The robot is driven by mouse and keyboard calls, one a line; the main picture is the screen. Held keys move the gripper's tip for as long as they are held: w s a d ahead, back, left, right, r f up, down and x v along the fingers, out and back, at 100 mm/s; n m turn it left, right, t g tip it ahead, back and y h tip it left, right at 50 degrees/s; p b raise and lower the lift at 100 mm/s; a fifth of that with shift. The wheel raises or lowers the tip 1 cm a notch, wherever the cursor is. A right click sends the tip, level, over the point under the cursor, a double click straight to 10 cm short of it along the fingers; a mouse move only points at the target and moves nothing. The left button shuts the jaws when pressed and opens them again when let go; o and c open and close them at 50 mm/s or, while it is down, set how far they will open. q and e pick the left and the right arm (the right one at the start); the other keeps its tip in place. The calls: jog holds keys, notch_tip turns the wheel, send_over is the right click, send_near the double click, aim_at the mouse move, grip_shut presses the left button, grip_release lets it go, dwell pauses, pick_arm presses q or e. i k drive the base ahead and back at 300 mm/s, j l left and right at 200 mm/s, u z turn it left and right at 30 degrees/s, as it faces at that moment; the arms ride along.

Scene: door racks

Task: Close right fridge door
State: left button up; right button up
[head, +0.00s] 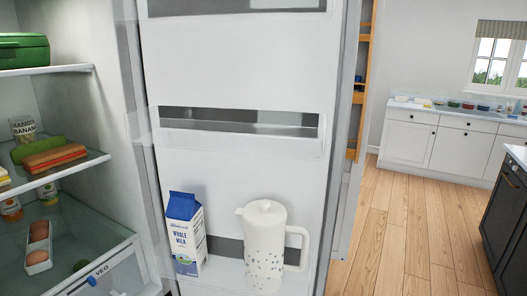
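The right fridge door (235,75) stands open and fills the middle of the head view, its white inner side facing me. Its middle rack (240,122) looks empty. Its lower rack holds a blue and white milk carton (187,238) and a white speckled pitcher (264,250), both upright. The open fridge interior (105,120) is to the left of the door. Neither of my grippers shows in the head view.
Fridge shelves (85,160) on the left hold a green box (22,50), a sandwich (55,158), eggs (38,245) and jars. Wooden floor (410,235) is clear right of the door. White cabinets (440,145) stand at the back, a dark cabinet (508,220) at the right edge.

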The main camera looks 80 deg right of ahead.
aim_at(239, 103)
jog(key=k+l+u, duration=0.1)
jog(key=k+l, duration=0.2)
jog(key=l, duration=0.25)
jog(key=k+l+u, duration=0.1)
jog(key=k+l, duration=0.2)
jog(key=l, duration=0.2)
jog(key=k+l, duration=0.35)
jog(key=l, duration=0.15)
jog(key=k+l+u, duration=0.15)
jog(key=k+l, duration=0.15)
jog(key=l, duration=0.2)
jog(key=l+u, duration=0.2)
jog(key=l, duration=1.35)
